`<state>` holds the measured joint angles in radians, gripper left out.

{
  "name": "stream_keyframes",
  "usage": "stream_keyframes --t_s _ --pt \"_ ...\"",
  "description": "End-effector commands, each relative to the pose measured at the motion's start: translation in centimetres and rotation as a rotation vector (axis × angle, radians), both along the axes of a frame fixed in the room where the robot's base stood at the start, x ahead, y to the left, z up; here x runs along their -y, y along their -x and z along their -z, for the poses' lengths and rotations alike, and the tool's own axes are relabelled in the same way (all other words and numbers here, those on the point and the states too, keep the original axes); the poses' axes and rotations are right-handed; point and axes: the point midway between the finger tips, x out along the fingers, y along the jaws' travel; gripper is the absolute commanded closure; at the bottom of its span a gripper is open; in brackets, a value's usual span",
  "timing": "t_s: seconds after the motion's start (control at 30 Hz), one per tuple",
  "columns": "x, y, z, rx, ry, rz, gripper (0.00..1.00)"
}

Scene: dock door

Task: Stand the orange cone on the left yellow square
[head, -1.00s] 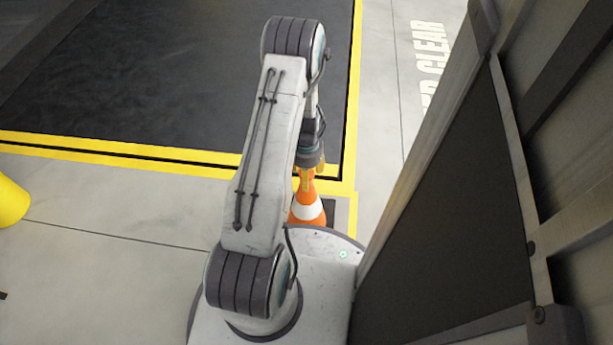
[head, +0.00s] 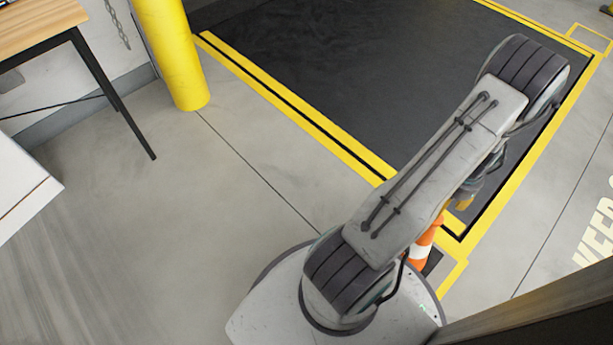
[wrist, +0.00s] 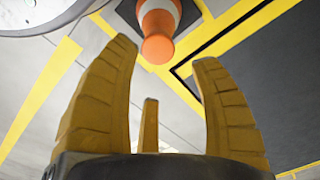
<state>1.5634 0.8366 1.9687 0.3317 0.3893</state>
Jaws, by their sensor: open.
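The orange cone (head: 424,246), with a white band and dark base, stands on the floor close to my base, partly hidden by my arm in the head view. In the wrist view the cone (wrist: 158,22) is upright beyond the fingertips, tip towards me. My gripper (wrist: 166,52) is open and empty, its yellow fingers spread. In the head view the gripper (head: 464,203) is mostly hidden behind my arm. Yellow floor marking (head: 456,272) borders the cone's spot. Another yellow outlined square (head: 590,40) lies at the far upper right. I cannot tell which square is the left one.
A dark pit-like floor area (head: 370,70) edged in yellow lies ahead. A yellow post (head: 176,55) and a wooden-topped table (head: 38,22) stand at the left. A dark panel edge (head: 540,315) is close at lower right. The left floor is open.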

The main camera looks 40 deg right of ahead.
Motion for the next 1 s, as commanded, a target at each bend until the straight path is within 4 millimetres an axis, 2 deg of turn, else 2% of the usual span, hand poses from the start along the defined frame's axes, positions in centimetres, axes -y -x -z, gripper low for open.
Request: stream_keyframes --t_s 0.17,0.27,0.4,0.5,0.6,0.7,0.77,0.9,1.0 --pt "-0.7 -5.3 -3.8 0.002 0.024 -0.166 0.43" --pt "-2.4 -10.1 -7.4 0.004 0.042 -0.329 0.43" --pt "-7.2 -16.7 -12.6 0.013 0.069 -0.593 0.43" --pt "-11.7 -20.2 -15.9 0.021 0.087 -0.783 0.43" --pt "-16.7 -22.6 -18.9 0.032 0.106 -0.972 0.43" --pt "-21.8 -23.9 -21.4 0.045 0.124 -1.160 0.43" --pt "-24.8 -24.0 -22.7 0.055 0.135 -1.272 0.43" --pt "-31.0 -23.0 -25.0 0.077 0.157 -1.512 0.43" --pt "-34.3 -21.7 -26.0 0.093 0.172 -1.657 0.43"
